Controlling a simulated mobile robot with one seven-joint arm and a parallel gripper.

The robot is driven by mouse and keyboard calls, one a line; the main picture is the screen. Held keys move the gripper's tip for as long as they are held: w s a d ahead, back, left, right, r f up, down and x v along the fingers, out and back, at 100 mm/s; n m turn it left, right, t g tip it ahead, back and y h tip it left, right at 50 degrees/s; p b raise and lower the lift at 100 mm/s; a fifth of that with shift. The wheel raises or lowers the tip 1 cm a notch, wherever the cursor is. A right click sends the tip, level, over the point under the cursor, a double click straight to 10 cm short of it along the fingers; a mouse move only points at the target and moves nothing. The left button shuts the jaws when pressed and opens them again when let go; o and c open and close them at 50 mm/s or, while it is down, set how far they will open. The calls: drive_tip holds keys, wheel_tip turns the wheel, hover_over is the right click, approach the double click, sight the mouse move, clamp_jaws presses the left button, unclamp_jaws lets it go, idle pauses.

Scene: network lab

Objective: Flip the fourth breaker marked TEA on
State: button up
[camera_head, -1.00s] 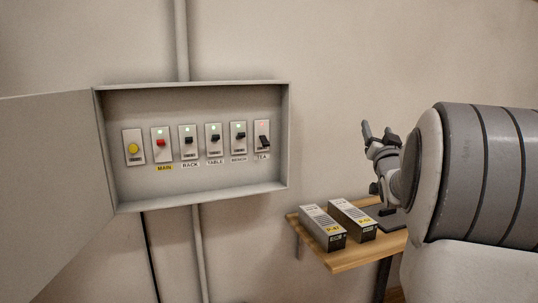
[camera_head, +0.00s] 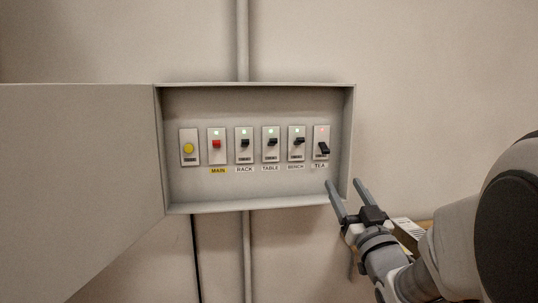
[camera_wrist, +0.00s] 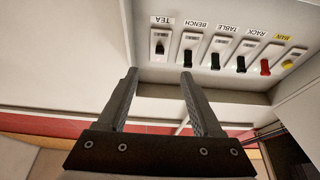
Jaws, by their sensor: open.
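The TEA breaker (camera_head: 322,147) is at the right end of the row in the open grey panel box (camera_head: 260,201). Its black lever tilts down and its small light is red. It also shows in the wrist view (camera_wrist: 160,47), at the left end of the upside-down row. My gripper (camera_head: 344,184) is open and empty, below and to the right of the TEA breaker, near the box's lower right corner and apart from the lever. In the wrist view both fingers (camera_wrist: 158,80) point toward the box's lower edge, with the TEA and BENCH breakers beyond them.
The BENCH (camera_head: 297,143), TABLE (camera_head: 271,143), RACK (camera_head: 245,144) and red MAIN (camera_head: 216,144) switches show green lights. A yellow button (camera_head: 188,148) is at the left end. The open panel door (camera_head: 80,180) fills the left. A shelf with a box (camera_head: 408,232) is partly hidden behind my arm.

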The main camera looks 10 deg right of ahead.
sight(326, 153)
drive_tip(key=x, duration=1.2)
drive_tip(key=shift+w, duration=0.15)
drive_tip(key=shift+c, duration=0.4)
clamp_jaws()
